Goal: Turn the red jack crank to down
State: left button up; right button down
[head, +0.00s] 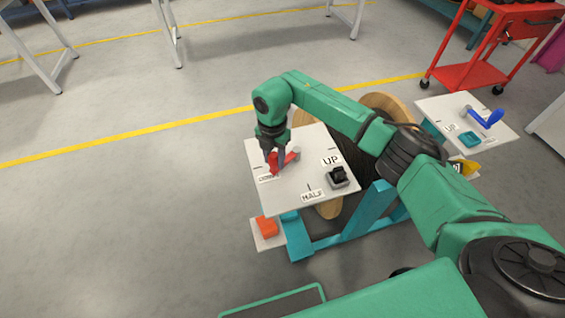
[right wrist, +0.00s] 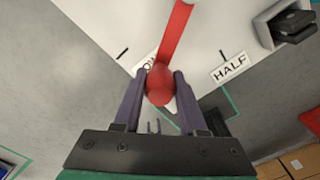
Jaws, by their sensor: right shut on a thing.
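The red jack crank (head: 284,161) lies on a white plate (head: 300,143) on top of the reel stand. Its arm points toward the DOWN label (head: 268,178), which my gripper and the crank partly cover. My right gripper (head: 275,165) reaches down over the plate and is shut on the crank's red knob. In the right wrist view the round knob (right wrist: 160,85) sits between both fingers, and the red arm (right wrist: 176,32) runs up from it. The HALF label (head: 312,196) and UP label (head: 331,161) are clear of the crank. My left gripper does not show.
A black clamp-like block (head: 338,177) stands on the plate near UP. A cable reel (head: 385,110) is behind the plate, partly hidden by my right arm. A second white plate with a blue crank (head: 484,117) is at right. A red cart (head: 480,55) stands farther back. Floor at left is clear.

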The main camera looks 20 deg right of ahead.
jog(key=w+m, duration=0.1)
jog(key=w+a+m, duration=0.1)
jog(key=w+m, duration=0.1)
jog(key=shift+a+b, duration=0.1)
jog(key=shift+b, duration=0.25)
jog(key=shift+w+r+m+b, duration=0.1)
jog(key=shift+w+m+b, duration=0.2)
jog(key=shift+w+m, duration=0.95)
jog(key=shift+s+m, duration=0.2)
jog(key=shift+m, duration=0.05)
jog(key=shift+c, duration=2.3)
grip_release()
notch_tip(320, 180, up, 14)
jog(key=shift+r, duration=0.25)
